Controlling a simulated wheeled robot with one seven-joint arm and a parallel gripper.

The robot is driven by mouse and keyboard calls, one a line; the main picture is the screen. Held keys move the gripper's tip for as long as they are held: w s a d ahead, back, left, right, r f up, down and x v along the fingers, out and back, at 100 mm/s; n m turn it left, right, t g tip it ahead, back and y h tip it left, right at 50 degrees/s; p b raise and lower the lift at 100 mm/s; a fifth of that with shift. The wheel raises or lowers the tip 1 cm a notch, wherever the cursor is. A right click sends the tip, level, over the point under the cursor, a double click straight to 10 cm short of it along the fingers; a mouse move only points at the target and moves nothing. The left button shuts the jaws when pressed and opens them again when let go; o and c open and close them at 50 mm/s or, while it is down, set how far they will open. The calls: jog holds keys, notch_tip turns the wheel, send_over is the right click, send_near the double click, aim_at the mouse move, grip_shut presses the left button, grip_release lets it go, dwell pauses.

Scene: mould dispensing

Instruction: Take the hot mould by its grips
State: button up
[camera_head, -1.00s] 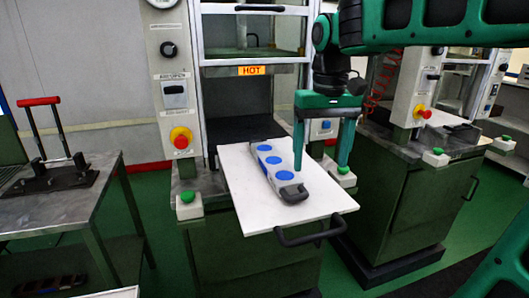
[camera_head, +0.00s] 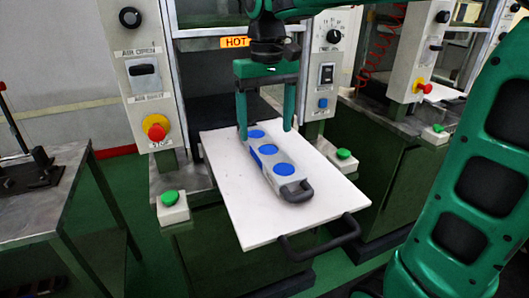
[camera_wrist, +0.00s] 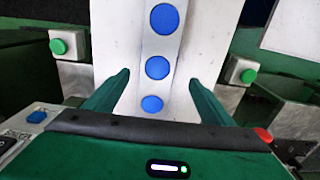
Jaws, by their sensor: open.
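The mould (camera_head: 262,160) is a long grey block with blue round spots on top and a dark grip at its near end. It lies on the white pulled-out board (camera_head: 238,222) in front of the press. The mould also shows in the wrist view (camera_wrist: 180,40), running between my fingers. My gripper (camera_head: 265,132) is open and empty. Its green fingers point down on either side of the mould's far part, and show in the wrist view too (camera_wrist: 158,85). Whether they touch the mould cannot be told. The far grip is hidden.
The board has a dark front handle (camera_head: 318,238). Green buttons on white boxes stand to its left (camera_head: 171,200) and right (camera_head: 343,156). The press posts, with an orange HOT sign (camera_head: 234,42), rise behind. A steel table (camera_head: 35,195) stands at left.

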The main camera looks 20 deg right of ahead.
aim_at(268, 149)
jog(key=shift+d+f, duration=0.15)
jog(key=shift+f, duration=1.25)
jog(key=shift+d+f, duration=0.15)
jog(key=shift+f, duration=1.25)
jog(key=c, duration=1.8)
jog(key=shift+c, duration=0.3)
jog(key=shift+r, duration=0.2)
